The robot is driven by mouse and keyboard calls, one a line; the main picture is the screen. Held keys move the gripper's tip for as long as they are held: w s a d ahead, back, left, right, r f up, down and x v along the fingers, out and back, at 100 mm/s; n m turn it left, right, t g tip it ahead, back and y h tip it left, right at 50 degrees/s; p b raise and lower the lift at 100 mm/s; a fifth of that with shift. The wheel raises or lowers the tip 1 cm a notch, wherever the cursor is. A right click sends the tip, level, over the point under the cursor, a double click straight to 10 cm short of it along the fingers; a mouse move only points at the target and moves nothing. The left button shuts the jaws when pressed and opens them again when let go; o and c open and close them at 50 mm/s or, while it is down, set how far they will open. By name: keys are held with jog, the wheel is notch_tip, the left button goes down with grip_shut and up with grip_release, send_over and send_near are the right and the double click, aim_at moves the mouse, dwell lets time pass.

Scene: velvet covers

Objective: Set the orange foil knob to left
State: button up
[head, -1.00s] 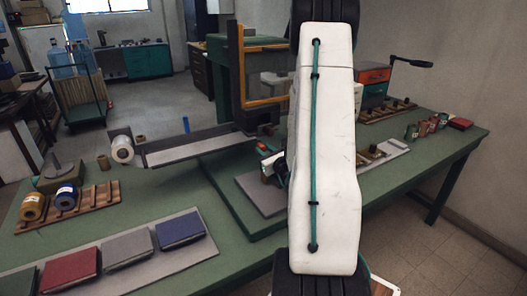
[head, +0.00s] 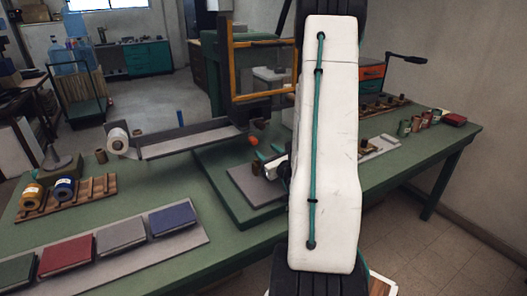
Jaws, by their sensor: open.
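A small orange knob (head: 253,141) shows at the press, left of my arm and just beyond my gripper. Its pointing direction is too small to read. My gripper (head: 267,160) is open, with teal fingertips, low in front of the press and close to the knob. I cannot tell whether it touches the knob. My white arm hides part of the gripper and the right side of the press.
A grey rail with a white roll (head: 118,138) reaches left from the press. Foil spools (head: 65,189) sit in a wooden rack. Several books (head: 120,234) lie on a grey mat at the front left.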

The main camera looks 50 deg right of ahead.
aim_at(253, 141)
jog(key=shift+s, duration=0.1)
jog(key=shift+a, duration=0.15)
jog(key=shift+c, duration=0.7)
jog(key=c, duration=0.5)
jog(key=shift+n+h, duration=0.5)
jog(key=s+d+r, duration=0.1)
jog(key=s+d, duration=0.1)
jog(key=d, duration=0.1)
jog(key=s+d+r, duration=0.1)
jog(key=shift+s+d+r, duration=0.2)
jog(key=shift+d+r, duration=0.05)
jog(key=shift+r, duration=0.1)
grip_shut()
notch_tip(253, 141, up, 2)
jog(key=s+d+n+y, duration=0.3)
jog(key=n, duration=0.9)
jog(key=w+f+n, duration=0.1)
jog(key=w+n, duration=0.2)
jog(key=w+a+f+n+y, duration=0.1)
jog(key=w+n, duration=0.3)
jog(key=w+f+n+y, duration=0.1)
jog(key=w+n, duration=0.3)
jog(key=shift+w+a, duration=0.15)
jog(key=shift+a, duration=0.05)
jog(key=shift+w+a+f, duration=0.15)
jog(key=shift+a, duration=0.2)
